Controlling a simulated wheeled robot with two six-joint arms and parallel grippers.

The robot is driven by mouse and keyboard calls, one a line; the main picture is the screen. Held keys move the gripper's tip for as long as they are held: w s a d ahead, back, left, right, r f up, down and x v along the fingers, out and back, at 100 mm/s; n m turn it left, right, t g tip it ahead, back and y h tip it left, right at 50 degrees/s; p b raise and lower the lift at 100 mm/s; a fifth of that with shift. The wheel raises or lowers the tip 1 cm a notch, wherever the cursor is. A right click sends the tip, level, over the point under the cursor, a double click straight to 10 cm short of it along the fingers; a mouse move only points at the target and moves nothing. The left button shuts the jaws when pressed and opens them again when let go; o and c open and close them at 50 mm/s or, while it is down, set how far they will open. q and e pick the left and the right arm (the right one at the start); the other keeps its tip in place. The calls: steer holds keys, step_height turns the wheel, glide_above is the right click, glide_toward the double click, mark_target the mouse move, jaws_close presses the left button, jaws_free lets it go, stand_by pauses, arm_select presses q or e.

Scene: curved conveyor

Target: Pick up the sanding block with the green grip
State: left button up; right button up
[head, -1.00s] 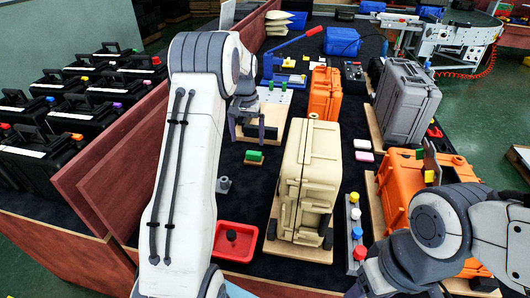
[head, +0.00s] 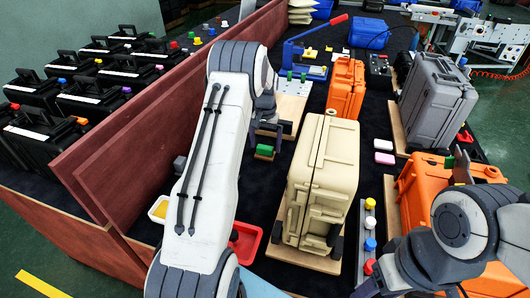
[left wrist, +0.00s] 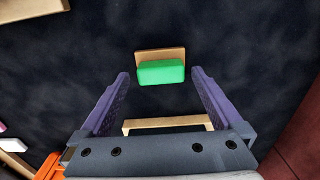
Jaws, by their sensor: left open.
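The sanding block (head: 264,151) has a green grip on a tan base and lies on the dark surface left of the cream case. In the left wrist view its green grip (left wrist: 161,72) shows between the tips of my left gripper (left wrist: 160,76), with the tan base along its far edge. My left gripper (head: 274,126) is open and empty, above the block; the fingers do not visibly touch it. My right gripper (head: 460,168) shows only in part, over the orange case at the right, and its jaws cannot be made out.
The cream case (head: 322,180) stands close on the right. An orange case (head: 346,88) and a grey case (head: 436,100) stand farther back. A red tray (head: 246,240) lies nearer me. A reddish wooden wall (head: 125,165) bounds the left. Dark surface around the block is clear.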

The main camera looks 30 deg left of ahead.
arm_select(q)
step_height(320, 180, down, 2)
steer(key=c, duration=1.4)
steer(key=shift+r, duration=0.45)
steer(key=r, duration=0.2)
steer(key=d+r, duration=0.1)
steer(key=r, duration=0.1)
steer(key=d+r, duration=0.6)
steer(key=d, duration=0.4)
steer(key=shift+s+d+b, duration=0.3)
steer(key=shift+s, duration=0.1)
